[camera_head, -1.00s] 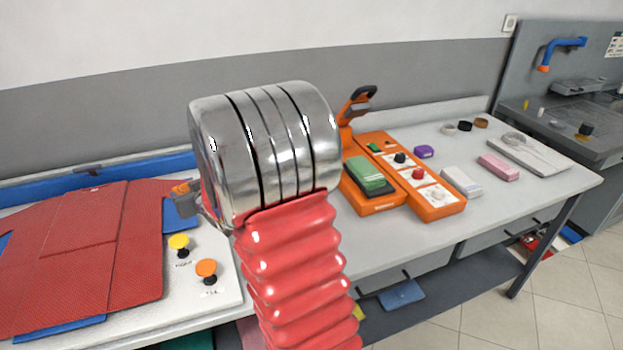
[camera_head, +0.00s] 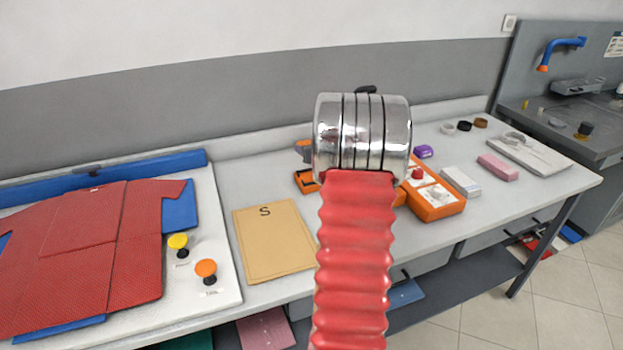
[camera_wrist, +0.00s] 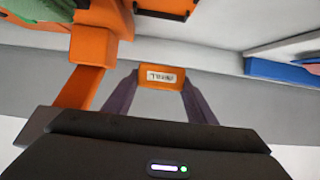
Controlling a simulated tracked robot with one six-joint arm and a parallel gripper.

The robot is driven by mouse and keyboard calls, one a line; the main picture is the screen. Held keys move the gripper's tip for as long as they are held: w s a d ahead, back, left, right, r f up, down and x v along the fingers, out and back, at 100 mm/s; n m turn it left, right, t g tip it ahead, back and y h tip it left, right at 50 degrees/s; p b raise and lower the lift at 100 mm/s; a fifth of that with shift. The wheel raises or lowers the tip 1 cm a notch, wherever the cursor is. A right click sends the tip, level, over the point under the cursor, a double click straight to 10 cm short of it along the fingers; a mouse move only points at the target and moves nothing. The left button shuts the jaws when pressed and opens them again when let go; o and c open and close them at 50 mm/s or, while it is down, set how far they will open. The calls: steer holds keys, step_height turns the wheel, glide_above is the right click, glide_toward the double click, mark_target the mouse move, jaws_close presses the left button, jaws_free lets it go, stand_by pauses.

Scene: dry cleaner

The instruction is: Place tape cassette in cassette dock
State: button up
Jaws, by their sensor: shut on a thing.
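My gripper (camera_wrist: 160,95) is shut on an orange block with a white label, which I take to be the tape cassette (camera_wrist: 158,83). Its end shows between the two dark fingers in the wrist view. In the head view my arm hides most of the gripper. An orange machine (camera_wrist: 88,60) stands at the upper left of the wrist view. An orange-rimmed dark opening (camera_wrist: 165,14), possibly the cassette dock, shows at the top edge, apart from the cassette. In the head view part of this orange frame (camera_head: 303,184) shows left of my arm.
A tan card marked S (camera_head: 272,240) lies on the bench left of my arm. A red garment (camera_head: 90,245) lies on a white board with yellow (camera_head: 178,241) and orange knobs (camera_head: 206,268). The orange control box (camera_head: 437,205), purple block (camera_head: 423,152) and pink block (camera_head: 498,168) are right.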

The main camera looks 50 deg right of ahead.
steer(key=shift+s+d, duration=0.4)
steer(key=shift+d, duration=0.15)
glide_toward(309, 170)
steer(key=shift+w+d+r, duration=0.4)
steer(key=shift+w+r, duration=0.2)
steer(key=shift+w, duration=0.25)
steer(key=shift+w+d+r, duration=0.4)
steer(key=shift+w+r, duration=0.2)
steer(key=shift+w, duration=0.3)
steer(key=shift+f, duration=1.85)
steer(key=shift+f, duration=0.1)
steer(key=o, duration=1.1)
steer(key=shift+s, duration=0.1)
